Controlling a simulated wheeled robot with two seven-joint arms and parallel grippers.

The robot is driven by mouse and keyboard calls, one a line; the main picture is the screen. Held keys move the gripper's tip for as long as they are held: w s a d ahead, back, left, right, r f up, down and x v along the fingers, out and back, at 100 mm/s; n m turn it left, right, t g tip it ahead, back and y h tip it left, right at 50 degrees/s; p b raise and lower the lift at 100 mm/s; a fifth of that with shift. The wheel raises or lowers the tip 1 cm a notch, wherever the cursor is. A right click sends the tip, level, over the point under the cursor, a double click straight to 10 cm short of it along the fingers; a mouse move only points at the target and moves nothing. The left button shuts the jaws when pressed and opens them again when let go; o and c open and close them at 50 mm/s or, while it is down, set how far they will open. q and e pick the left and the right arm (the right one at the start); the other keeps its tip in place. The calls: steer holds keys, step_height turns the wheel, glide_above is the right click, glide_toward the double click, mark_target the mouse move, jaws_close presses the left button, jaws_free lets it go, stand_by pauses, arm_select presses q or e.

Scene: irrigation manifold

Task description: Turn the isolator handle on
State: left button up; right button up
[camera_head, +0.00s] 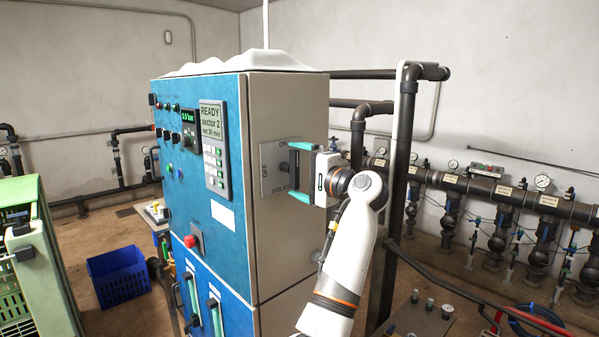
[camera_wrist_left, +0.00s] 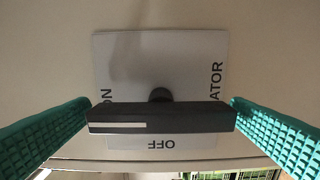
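The isolator handle is a black bar on a grey plate (camera_head: 268,181) on the cabinet's beige side. In the left wrist view the bar (camera_wrist_left: 165,118) lies across the plate (camera_wrist_left: 200,60), its white-marked end toward ON and its other end toward ISOLATOR; OFF reads below it. In the head view it stands about upright, with ON above, partly behind my gripper. My left gripper (camera_head: 296,171) faces the plate, its teal fingers spread wide. In the wrist view its fingers (camera_wrist_left: 160,112) meet the bar's two ends with no gap visible. My right gripper is not in view.
The blue control cabinet (camera_head: 225,255) has a READY display and a red button (camera_head: 192,241). Dark pipes (camera_head: 405,120) rise close behind my arm, and a valve manifold (camera_head: 500,190) runs along the right wall. A blue crate (camera_head: 118,279) and a green crate (camera_head: 50,270) stand at left.

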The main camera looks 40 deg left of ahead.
arm_select(q)
steer(key=shift+d+f, duration=0.1)
steer(key=shift+d+f+b, duration=0.1)
steer(key=shift+d+b, duration=0.2)
steer(key=shift+b, duration=0.1)
steer(key=s+d+b, duration=0.1)
steer(key=d+b, duration=0.4)
steer(key=d, duration=0.6)
steer(key=shift+r, duration=0.2)
